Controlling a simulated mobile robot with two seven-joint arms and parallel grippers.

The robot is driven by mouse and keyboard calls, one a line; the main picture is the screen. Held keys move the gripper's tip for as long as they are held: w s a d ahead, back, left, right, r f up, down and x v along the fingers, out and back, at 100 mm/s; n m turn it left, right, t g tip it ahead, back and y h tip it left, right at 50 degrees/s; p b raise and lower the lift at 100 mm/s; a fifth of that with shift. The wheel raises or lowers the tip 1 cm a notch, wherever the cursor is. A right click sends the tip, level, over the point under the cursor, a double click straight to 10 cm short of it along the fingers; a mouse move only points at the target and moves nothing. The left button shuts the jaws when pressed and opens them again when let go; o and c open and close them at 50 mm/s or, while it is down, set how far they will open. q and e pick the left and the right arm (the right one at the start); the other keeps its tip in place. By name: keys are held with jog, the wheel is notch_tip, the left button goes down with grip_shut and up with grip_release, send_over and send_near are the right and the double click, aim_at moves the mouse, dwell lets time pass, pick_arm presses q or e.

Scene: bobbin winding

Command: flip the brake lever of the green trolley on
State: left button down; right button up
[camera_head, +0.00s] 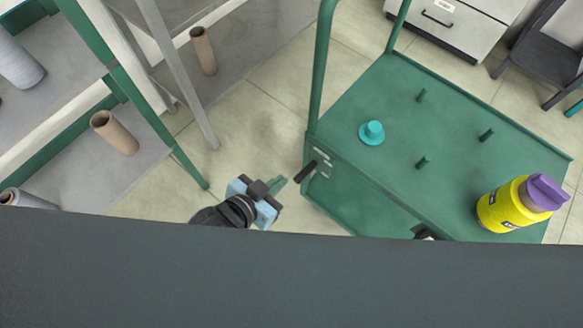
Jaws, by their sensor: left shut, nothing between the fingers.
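The green trolley (452,121) stands at the right, its flat top facing me. The brake lever (305,172) is a short black bar sticking out at the trolley's left corner, beside a pale marked plate (322,164). The lever slants down to the left. My left gripper (280,185), with a light blue body, is just left of the lever's lower end. Its fingers are shut and empty, pointing toward the lever with a small gap apparent. I cannot tell its height relative to the lever. My right gripper does not show clearly.
On the trolley are a teal flanged piece (372,132), several green pegs and a yellow bottle with a purple cap (522,203). A shelf rack with cardboard tubes (115,133) stands left. A dark surface (290,285) fills the bottom. Tiled floor (250,125) lies between rack and trolley.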

pick_arm(q)
jog(key=shift+d, duration=0.1)
dwell(0.3)
jog(key=b, duration=0.2)
send_over(297, 179)
jog(key=w+d, duration=0.1)
notch_tip(297, 179, down, 5)
jog(key=shift+w+f, duration=0.1)
jog(key=shift+w, duration=0.05)
jog(key=shift+s+a+f+b, duration=0.15)
jog(key=shift+s+f+b, duration=0.1)
jog(key=shift+f, duration=0.35)
jog(key=shift+s+a+f+b, duration=0.15)
jog(key=shift+s+f, duration=0.05)
jog(key=shift+f, duration=0.4)
jog(key=shift+s+a+f, duration=0.1)
jog(key=shift+s+f, duration=0.05)
jog(key=shift+f, duration=0.4)
